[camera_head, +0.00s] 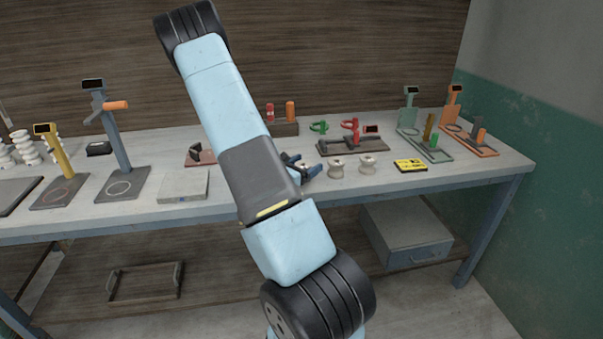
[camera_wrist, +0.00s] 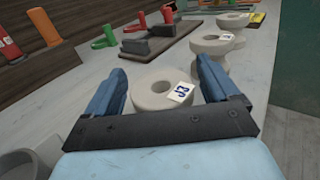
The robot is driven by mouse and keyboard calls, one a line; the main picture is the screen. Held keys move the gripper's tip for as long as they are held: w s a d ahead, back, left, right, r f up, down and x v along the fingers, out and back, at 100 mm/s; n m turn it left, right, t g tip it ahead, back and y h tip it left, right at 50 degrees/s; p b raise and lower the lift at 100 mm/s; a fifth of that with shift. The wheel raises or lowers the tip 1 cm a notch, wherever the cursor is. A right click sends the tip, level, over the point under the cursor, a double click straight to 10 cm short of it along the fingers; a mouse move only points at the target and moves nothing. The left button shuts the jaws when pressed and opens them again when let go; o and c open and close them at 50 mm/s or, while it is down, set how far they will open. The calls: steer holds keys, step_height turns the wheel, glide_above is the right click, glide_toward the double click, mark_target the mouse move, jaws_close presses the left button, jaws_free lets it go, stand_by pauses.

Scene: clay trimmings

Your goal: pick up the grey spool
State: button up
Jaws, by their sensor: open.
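A pale grey spool (camera_wrist: 152,98) with a central hole and a numbered white tag stands upright between the fingers of my gripper (camera_wrist: 163,72) in the wrist view. My gripper is open, with one finger on each side of the spool; I cannot tell whether either touches it. Two similar pale spools stand beyond it, a nearer one (camera_wrist: 210,48) and a farther one (camera_wrist: 233,20). In the head view they are the middle spool (camera_head: 336,168) and the right spool (camera_head: 367,164). There my gripper (camera_head: 302,167) is at the bench, partly hidden by my arm.
A dark fixture with red clamps (camera_head: 351,143) stands behind the spools. A yellow-and-black box (camera_head: 410,165) lies to the right on the bench (camera_head: 480,175). A round grey rim (camera_wrist: 22,165) shows at the wrist view's lower left. Green and orange stands are at the far right.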

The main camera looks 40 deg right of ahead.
steer(key=shift+d, duration=0.2)
steer(key=c, duration=1.2)
steer(key=shift+r, duration=0.15)
